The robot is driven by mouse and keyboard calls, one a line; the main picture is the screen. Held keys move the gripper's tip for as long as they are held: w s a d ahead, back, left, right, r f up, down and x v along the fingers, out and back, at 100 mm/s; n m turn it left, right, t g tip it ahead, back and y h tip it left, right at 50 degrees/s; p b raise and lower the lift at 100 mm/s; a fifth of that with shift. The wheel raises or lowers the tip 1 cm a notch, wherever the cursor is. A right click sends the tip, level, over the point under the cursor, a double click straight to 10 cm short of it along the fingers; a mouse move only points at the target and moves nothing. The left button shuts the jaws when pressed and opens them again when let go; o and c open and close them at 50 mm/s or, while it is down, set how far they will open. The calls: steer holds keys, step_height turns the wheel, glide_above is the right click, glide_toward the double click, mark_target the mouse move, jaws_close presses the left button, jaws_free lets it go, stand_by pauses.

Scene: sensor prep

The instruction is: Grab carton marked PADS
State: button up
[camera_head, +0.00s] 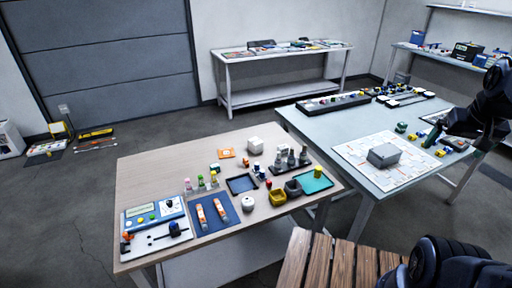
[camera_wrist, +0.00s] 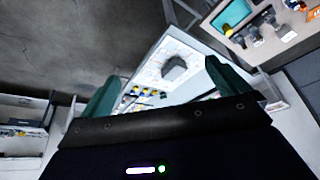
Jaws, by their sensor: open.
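No lettering reading PADS is legible in either view, so I cannot tell which item is the carton. A small white box (camera_head: 256,145) stands at the back of the wooden table (camera_head: 150,175). A flat orange-and-white packet (camera_head: 226,153) lies to its left. A grey box (camera_head: 384,155) sits on the patterned white sheet of the pale table; it also shows in the wrist view (camera_wrist: 174,67). My gripper (camera_wrist: 163,70) is open and empty, its green fingers wide apart. In the head view it is at the right, above the pale table, away from the wooden table.
The wooden table holds several bottles, a yellow bin (camera_head: 278,197), a teal tray (camera_head: 315,181), a blue mat and a blue device (camera_head: 153,213). A black rack (camera_head: 333,104) lies on the pale table (camera_head: 320,125). A slatted wooden surface (camera_head: 330,262) is in front.

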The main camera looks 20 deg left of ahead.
steer(key=c, duration=0.4)
steer(key=shift+c, duration=0.2)
